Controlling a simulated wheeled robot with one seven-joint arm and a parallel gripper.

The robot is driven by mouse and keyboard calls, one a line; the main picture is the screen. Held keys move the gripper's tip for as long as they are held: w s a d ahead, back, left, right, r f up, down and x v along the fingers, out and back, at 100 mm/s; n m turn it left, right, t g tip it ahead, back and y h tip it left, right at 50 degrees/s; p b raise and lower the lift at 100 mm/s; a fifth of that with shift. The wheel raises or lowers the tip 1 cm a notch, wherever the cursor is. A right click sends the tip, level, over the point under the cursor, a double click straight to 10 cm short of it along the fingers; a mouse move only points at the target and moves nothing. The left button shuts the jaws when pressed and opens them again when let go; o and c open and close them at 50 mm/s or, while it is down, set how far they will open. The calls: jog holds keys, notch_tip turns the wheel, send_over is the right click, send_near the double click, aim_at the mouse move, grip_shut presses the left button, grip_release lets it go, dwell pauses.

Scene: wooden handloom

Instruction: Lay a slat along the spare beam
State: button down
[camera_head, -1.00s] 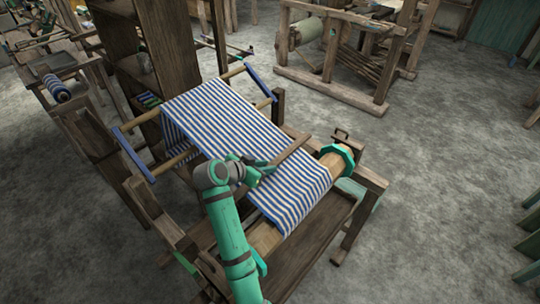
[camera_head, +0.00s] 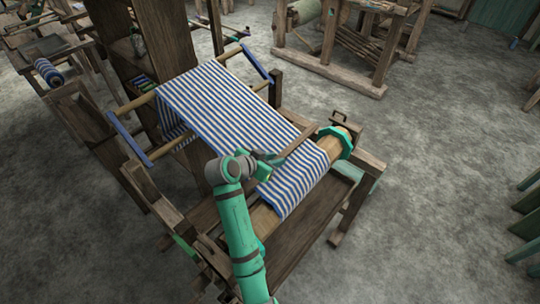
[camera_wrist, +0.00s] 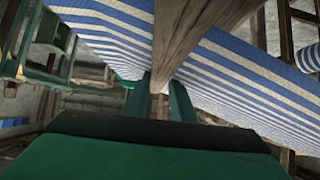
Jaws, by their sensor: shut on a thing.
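A brown wooden slat (camera_head: 299,141) slants over the striped cloth, its far end near a teal disc. My gripper (camera_head: 271,160) is shut on its near end. In the wrist view the slat (camera_wrist: 190,35) runs up and away from between the two green fingers (camera_wrist: 163,95). A round wooden beam (camera_head: 263,221) at the loom's front carries the teal disc (camera_head: 335,141) at its far end. The cloth covers its middle. I cannot tell whether this is the spare beam, or whether the slat touches the cloth.
Blue and white cloth (camera_head: 225,105) stretches across the loom and drapes over the front beam. Dark loom posts and a tall wooden frame (camera_head: 115,35) stand at the left. Another wooden loom (camera_head: 330,65) stands behind.

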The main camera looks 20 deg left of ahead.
jog(key=shift+s+d+f, duration=0.2)
jog(key=shift+d, duration=0.3)
jog(key=shift+s+d+f, duration=0.2)
jog(key=shift+s+d, duration=0.05)
jog(key=shift+d, duration=0.3)
jog(key=shift+s+d+f, duration=0.2)
jog(key=shift+d, duration=0.3)
jog(key=shift+s+d+f, duration=0.2)
jog(key=shift+s+d, duration=0.1)
jog(key=shift+d, duration=0.4)
jog(key=shift+s+d+f, duration=0.15)
jog(key=shift+s+d, duration=0.1)
jog(key=shift+d, duration=0.5)
jog(key=shift+s+d+f, duration=0.2)
jog(key=shift+s+d, duration=0.1)
jog(key=shift+d, duration=0.4)
jog(key=c, duration=1.4)
grip_release()
jog(key=v, duration=1)
jog(key=shift+s+a+r, duration=0.15)
jog(key=shift+s+r, duration=0.1)
jog(key=shift+s, duration=0.05)
jog(key=shift+a, duration=0.1)
